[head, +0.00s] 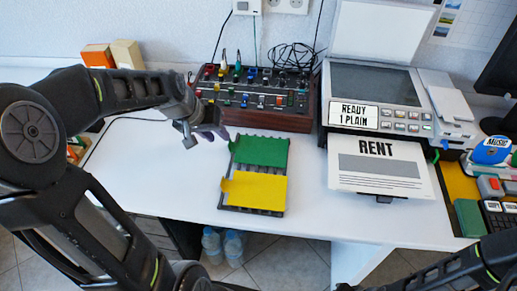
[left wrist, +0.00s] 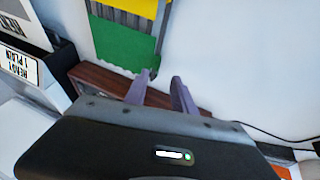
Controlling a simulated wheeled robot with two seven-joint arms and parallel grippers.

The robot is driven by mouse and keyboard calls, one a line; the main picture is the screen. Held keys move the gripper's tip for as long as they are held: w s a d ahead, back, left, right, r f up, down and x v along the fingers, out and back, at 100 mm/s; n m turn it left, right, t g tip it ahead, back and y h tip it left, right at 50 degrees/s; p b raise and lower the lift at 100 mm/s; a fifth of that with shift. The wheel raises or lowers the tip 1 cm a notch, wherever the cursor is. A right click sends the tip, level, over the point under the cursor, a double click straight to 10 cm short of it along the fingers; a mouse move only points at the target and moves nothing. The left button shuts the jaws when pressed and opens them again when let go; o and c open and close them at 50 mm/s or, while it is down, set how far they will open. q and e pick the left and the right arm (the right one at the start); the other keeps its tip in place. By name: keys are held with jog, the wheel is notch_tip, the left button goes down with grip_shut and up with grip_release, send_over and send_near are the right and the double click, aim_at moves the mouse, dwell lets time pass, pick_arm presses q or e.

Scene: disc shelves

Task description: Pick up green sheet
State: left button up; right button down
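The green sheet (head: 262,151) lies on the upper part of a dark slotted rack (head: 283,208), with a small tab at its left edge. It also shows in the left wrist view (left wrist: 122,46). A yellow sheet (head: 258,191) lies on the rack below it, nearer the front edge. My left gripper (head: 208,136) is just left of the green sheet in the head view. In the left wrist view its two purple fingers (left wrist: 160,84) are apart and empty, near the green sheet's tab corner; whether they touch it is unclear. My right gripper is not in view.
A wood-sided control box (head: 310,122) with colored knobs and cables stands behind the rack. A printer (head: 370,85) with a "RENT" page (head: 378,170) is to the right. The white table (head: 165,185) is clear left of the rack.

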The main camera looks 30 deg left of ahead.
aim_at(229, 145)
pick_arm(q)
jog(key=shift+x, duration=0.8)
jog(key=shift+x, duration=2.7)
jog(key=shift+d, duration=0.1)
jog(key=shift+r, duration=0.1)
grip_shut()
